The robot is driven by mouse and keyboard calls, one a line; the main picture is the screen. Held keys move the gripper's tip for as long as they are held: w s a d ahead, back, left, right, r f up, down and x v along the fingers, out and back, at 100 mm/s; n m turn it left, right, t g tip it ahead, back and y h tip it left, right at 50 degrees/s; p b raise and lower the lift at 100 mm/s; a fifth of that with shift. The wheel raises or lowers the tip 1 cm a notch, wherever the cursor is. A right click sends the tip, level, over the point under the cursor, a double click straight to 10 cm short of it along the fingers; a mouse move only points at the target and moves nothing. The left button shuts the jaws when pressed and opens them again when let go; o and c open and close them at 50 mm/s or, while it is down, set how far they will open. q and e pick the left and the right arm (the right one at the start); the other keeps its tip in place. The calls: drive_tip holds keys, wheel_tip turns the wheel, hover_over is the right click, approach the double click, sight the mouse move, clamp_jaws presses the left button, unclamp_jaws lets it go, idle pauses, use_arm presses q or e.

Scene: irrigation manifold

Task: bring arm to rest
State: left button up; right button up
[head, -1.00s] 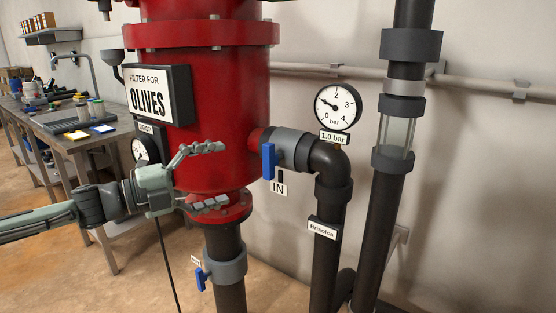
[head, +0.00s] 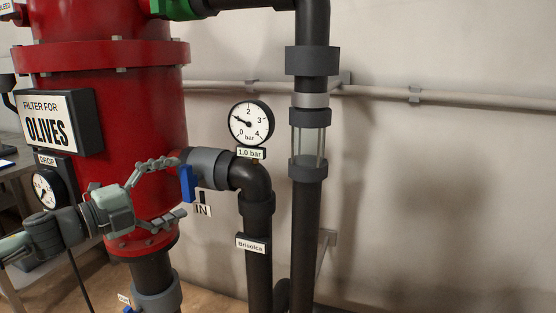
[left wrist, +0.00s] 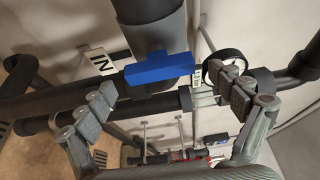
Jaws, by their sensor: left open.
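My left gripper (head: 172,191) is open and empty in front of the red filter tank (head: 125,100). Its fingers point right, toward the blue IN valve handle (head: 187,184), which hangs downward on the grey valve body. In the left wrist view the two fingers (left wrist: 165,105) are spread wide, with the blue handle (left wrist: 158,69) beyond and between them. I see no contact with the handle. My right gripper is in neither view.
A pressure gauge (head: 250,123) tagged 1.0 bar stands above the black inlet elbow (head: 250,180). A vertical black pipe with a clear section (head: 309,147) rises to its right. A drop gauge (head: 43,189) is behind my left wrist. The wall at right is free.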

sight(184, 186)
use_arm(q)
drive_tip(key=shift+x, duration=1.65)
drive_tip(key=shift+s, duration=0.1)
